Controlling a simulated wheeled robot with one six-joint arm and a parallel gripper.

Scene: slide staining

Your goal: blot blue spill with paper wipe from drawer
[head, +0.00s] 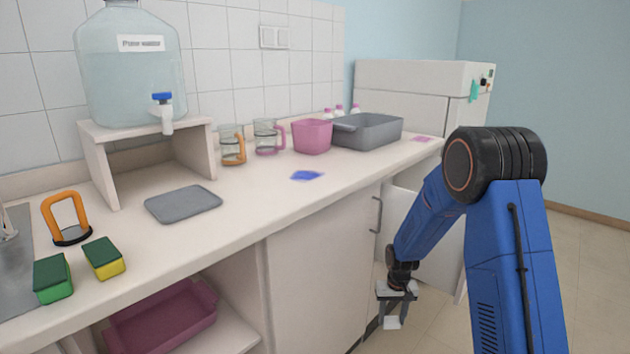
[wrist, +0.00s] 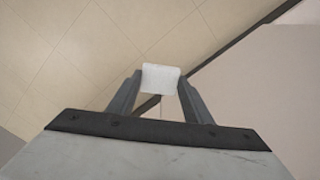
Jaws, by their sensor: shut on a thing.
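The blue spill (head: 307,176) is a small flat patch on the countertop, in front of the pink bin. My gripper (head: 396,302) is low in front of the cabinets, below counter height and to the right of the spill. It is shut on a white paper wipe (head: 392,322), which hangs below the fingers. In the wrist view the wipe (wrist: 160,78) shows as a pale square between the fingertips, over the tiled floor. I cannot make out the drawer; my arm covers part of the cabinet front.
The pink bin (head: 312,136) and grey tub (head: 368,131) stand behind the spill, with two handled beakers (head: 268,136) to the left. A grey mat (head: 183,203) and sponges (head: 53,278) lie further left. A cabinet handle (head: 376,215) juts out near my forearm. Counter around the spill is clear.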

